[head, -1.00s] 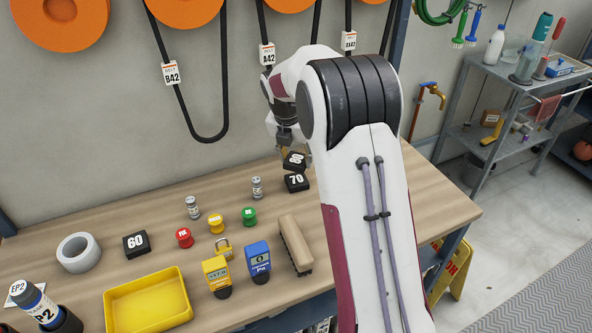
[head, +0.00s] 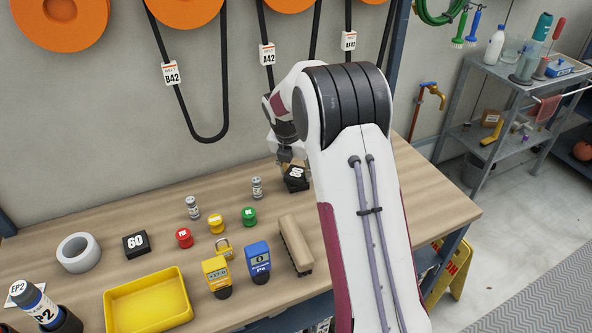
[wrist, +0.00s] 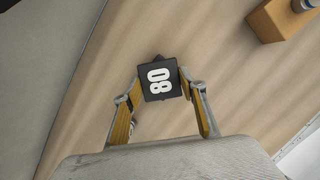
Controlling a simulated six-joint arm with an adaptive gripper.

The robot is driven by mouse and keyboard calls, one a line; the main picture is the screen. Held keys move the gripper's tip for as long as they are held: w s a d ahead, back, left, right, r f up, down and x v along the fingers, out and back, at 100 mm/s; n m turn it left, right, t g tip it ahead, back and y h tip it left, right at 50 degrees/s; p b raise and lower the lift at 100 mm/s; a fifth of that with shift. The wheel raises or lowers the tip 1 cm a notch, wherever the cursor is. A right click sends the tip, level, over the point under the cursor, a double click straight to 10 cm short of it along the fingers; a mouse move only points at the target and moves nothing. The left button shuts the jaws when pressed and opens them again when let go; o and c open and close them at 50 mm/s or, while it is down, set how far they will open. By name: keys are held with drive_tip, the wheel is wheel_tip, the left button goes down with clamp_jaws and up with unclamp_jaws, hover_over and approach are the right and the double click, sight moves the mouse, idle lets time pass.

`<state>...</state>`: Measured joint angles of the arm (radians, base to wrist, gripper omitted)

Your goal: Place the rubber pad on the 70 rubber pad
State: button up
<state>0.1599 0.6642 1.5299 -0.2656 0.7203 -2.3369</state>
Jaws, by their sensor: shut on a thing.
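The black rubber pad marked 80 (head: 297,172) is between the fingers of my gripper (head: 288,161), near the back of the wooden bench. In the wrist view my gripper (wrist: 162,88) is shut on opposite sides of the 80 pad (wrist: 160,78), whose label faces up. The 70 pad lies underneath, its label now covered. In the wrist view dark corners show past the 80 pad's edges, so the two look turned relative to each other. I cannot tell whether the 80 pad rests fully on the 70 pad.
A black 60 pad (head: 136,244) lies at left, beside a tape roll (head: 79,252).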

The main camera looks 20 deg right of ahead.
drive_tip(key=shift+f, duration=0.1)
drive_tip(key=o, duration=1.2)
drive_tip(key=shift+c, duration=0.2)
drive_tip(key=v, duration=1.2)
